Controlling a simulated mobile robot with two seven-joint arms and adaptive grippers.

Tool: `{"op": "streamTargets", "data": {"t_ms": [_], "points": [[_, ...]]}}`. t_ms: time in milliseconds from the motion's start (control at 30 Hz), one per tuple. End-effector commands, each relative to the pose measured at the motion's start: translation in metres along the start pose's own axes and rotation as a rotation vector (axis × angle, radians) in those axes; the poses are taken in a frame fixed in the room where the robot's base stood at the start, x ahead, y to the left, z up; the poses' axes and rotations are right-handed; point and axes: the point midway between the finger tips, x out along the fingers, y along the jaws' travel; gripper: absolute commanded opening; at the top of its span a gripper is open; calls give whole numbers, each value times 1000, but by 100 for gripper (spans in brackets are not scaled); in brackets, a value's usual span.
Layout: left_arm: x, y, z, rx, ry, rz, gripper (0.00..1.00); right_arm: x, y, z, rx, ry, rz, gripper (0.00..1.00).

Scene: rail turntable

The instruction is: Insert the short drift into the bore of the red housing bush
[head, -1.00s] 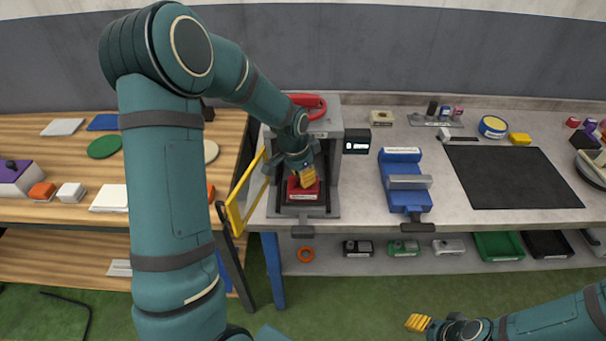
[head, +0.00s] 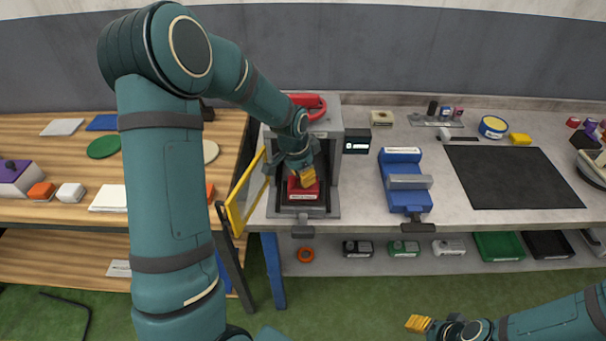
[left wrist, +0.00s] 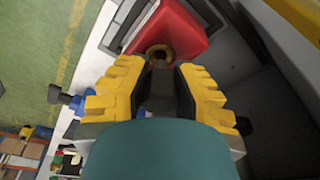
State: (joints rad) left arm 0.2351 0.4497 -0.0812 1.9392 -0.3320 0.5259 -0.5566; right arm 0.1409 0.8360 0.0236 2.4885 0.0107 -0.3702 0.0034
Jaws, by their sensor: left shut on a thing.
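The red housing (head: 305,192) sits in the grey press on the bench. In the left wrist view the red housing (left wrist: 183,28) shows a brass-coloured bush (left wrist: 160,53) with a dark bore. My left gripper (head: 308,177) is over the housing in the head view. In the left wrist view its yellow fingers (left wrist: 157,88) are shut on a dark grey piece, apparently the short drift (left wrist: 158,82). The drift's far end lies at the bush's near edge; I cannot tell whether it is inside the bore. My right gripper (head: 418,323) is low at the front right, away from the bench.
The press has a red handle (head: 312,103) above and an open yellow-framed door (head: 235,215) at its left. A blue vise (head: 402,180) and a black mat (head: 512,178) are to the right. A wooden table (head: 60,215) stands left.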

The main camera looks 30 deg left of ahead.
Motion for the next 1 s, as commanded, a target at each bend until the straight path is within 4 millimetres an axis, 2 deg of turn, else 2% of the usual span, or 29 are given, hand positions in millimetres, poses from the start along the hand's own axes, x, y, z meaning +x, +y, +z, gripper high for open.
{"op": "streamTargets", "data": {"t_ms": [667, 1000], "points": [[0, 0, 0, 0, 1, 0, 0, 1, 0, 0, 0, 0, 0, 47], [6, 0, 1, 0, 0, 0, 0, 6, 2, 1, 0, 0, 0, 47]]}}
